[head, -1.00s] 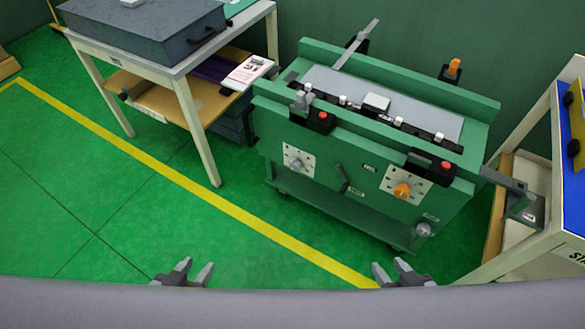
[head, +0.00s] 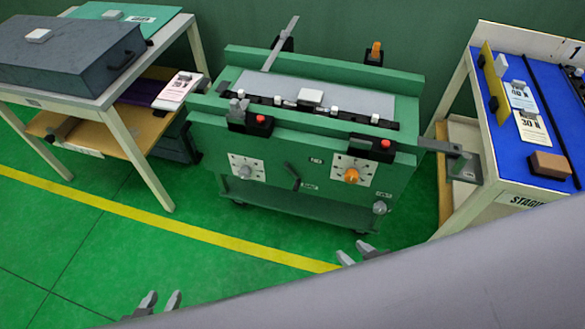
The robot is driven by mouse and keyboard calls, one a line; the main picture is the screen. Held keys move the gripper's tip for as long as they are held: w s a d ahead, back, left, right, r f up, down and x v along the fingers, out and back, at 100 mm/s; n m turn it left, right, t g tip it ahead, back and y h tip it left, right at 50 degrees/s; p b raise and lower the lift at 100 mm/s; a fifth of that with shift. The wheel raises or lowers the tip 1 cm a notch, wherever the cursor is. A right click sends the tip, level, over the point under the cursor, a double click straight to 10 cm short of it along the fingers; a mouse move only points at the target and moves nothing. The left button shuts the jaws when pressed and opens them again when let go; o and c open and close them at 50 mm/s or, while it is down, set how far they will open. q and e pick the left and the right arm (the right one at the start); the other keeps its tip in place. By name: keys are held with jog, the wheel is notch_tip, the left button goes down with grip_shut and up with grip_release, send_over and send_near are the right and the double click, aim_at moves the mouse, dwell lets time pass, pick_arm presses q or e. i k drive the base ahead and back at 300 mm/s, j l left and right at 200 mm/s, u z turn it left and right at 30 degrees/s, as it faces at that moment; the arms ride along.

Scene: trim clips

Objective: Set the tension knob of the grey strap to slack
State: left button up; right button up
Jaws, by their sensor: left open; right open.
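The green machine (head: 300,209) stands upright ahead of me. On its front, a grey knob (head: 245,171) sits on a white dial plate at the left, and an orange knob (head: 351,175) sits on a similar plate at the right. The dial markings are too small to read, and I cannot tell the grey knob's setting. I cannot clearly tell which part is the grey strap. My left gripper (head: 162,294) is open and empty, low in front over the floor. My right gripper (head: 353,251) is open and empty, in front of the machine and apart from it.
Another small grey knob (head: 380,207) is low at the machine's right. Two red buttons are on black boxes. A table (head: 133,156) with a dark case (head: 70,55) stands left; a blue-topped staging table (head: 510,150) stands right. Green floor (head: 110,235) before the machine is clear.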

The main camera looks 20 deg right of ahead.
aim_at(245, 173)
jog(key=k+j+u, duration=0.15)
jog(key=j, duration=0.2)
jog(key=k+j+u, duration=0.15)
jog(key=j, duration=0.15)
jog(key=j+u, duration=0.2)
jog(key=j, duration=0.15)
jog(key=k+j+u, duration=0.15)
jog(key=j, duration=0.25)
